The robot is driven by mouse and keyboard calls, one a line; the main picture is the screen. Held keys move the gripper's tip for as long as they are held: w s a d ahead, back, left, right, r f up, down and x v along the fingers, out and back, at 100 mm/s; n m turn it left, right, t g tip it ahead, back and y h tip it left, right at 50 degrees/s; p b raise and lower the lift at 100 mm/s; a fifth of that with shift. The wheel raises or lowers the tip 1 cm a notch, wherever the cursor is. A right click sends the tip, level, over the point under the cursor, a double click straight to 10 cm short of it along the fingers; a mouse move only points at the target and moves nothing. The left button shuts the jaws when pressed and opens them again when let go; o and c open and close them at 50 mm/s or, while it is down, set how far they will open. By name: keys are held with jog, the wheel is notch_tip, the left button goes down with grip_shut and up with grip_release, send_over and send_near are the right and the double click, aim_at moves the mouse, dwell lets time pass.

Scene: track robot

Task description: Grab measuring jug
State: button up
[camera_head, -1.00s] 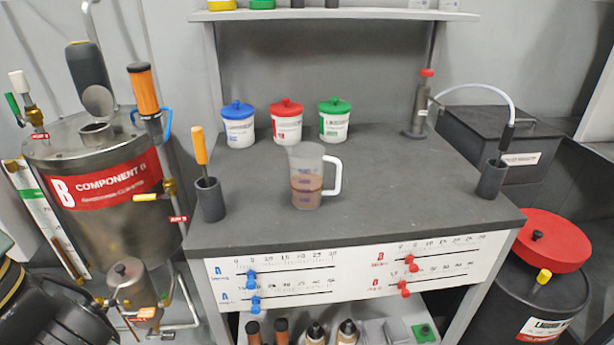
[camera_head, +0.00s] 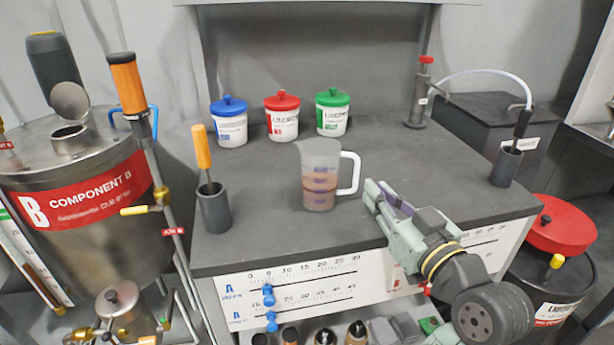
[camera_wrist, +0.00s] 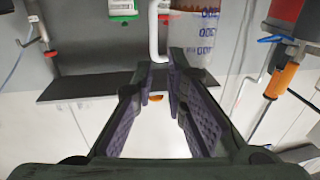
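The measuring jug (camera_head: 319,178) is clear with a white handle (camera_head: 349,172) on its right side. It stands upright on the grey bench top and holds brownish liquid in its lower part. My gripper (camera_head: 382,200) is just right of the jug and nearer the front edge, pointing toward the handle and apart from it. In the wrist view the gripper (camera_wrist: 161,72) has its two purple-padded fingers spread with nothing between them. The jug (camera_wrist: 200,40) and its handle (camera_wrist: 155,35) show upside down beyond the fingertips there.
Jars with blue (camera_head: 229,105), red (camera_head: 281,101) and green (camera_head: 332,97) lids stand behind the jug. A dark cup (camera_head: 214,208) with an orange-handled tool is left of it. Another holder (camera_head: 506,167) is at right. The bench (camera_head: 262,226) is clear around the jug.

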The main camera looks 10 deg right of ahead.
aim_at(358, 169)
jog(key=w+p, duration=0.1)
jog(key=w, duration=0.2)
jog(key=w+p, duration=0.1)
jog(key=w, duration=0.2)
jog(key=w+a+p, duration=0.1)
jog(key=w, duration=0.2)
jog(key=shift+f, duration=0.25)
jog(key=shift+w+f, duration=0.1)
jog(key=shift+w, duration=0.35)
grip_shut()
jog(key=shift+r, duration=0.2)
jog(key=shift+r+b, duration=0.35)
jog(key=shift+r, duration=1.25)
jog(key=s+a+r+b, duration=0.1)
jog(key=s+a+b, duration=0.1)
jog(key=s+b, duration=0.7)
jog(key=s, duration=0.6)
jog(key=shift+s+a+r, duration=0.2)
jog(key=shift+s+a, duration=0.05)
jog(key=shift+s, duration=0.05)
